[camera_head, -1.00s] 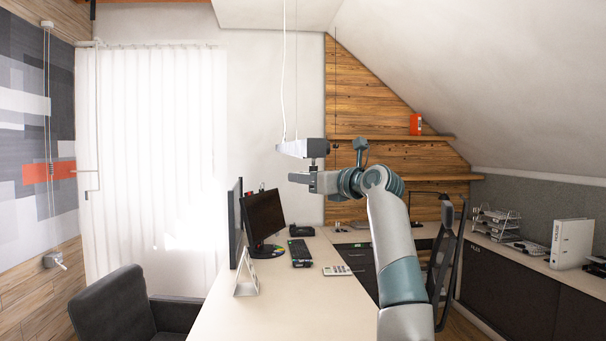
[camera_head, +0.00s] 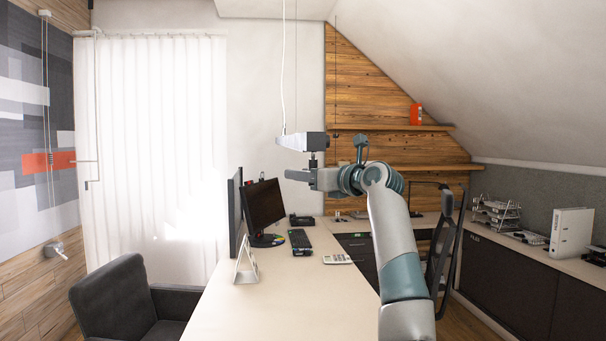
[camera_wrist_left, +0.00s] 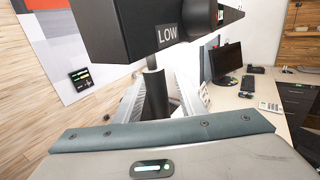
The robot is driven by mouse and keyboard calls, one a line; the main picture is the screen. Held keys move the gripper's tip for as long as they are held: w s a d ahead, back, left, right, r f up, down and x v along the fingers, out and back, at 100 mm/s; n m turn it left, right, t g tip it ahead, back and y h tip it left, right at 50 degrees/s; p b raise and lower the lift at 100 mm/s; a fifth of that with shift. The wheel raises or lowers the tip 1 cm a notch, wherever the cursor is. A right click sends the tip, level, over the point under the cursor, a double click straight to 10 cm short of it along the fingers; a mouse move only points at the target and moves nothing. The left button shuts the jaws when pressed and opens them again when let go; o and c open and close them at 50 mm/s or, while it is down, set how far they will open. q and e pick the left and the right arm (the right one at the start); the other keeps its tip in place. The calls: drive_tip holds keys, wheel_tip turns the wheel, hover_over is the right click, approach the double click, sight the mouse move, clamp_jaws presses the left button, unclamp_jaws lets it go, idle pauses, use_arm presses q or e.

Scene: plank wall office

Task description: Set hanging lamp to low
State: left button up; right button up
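The hanging lamp (camera_head: 303,141) is a narrow grey housing hung on thin cords above the desk. In the left wrist view its dark housing (camera_wrist_left: 120,25) fills the top, with a "LOW" label (camera_wrist_left: 168,35) and a round dark knob (camera_wrist_left: 200,15) on it. My left gripper (camera_head: 297,175) is just below the lamp in the head view. A dark upright post (camera_wrist_left: 155,95) stands between the housing and my wrist; I cannot tell whether it belongs to lamp or gripper, nor if they touch. The fingertips are not clear. My right gripper is out of view.
A dark armchair (camera_head: 120,300) is at left. Low cabinets (camera_head: 510,275) line the right. Air left of the lamp is clear.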

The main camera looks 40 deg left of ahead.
use_arm(q)
drive_tip(key=shift+s+r, duration=0.1)
drive_tip(key=shift+r, duration=0.05)
drive_tip(key=shift+d, duration=0.1)
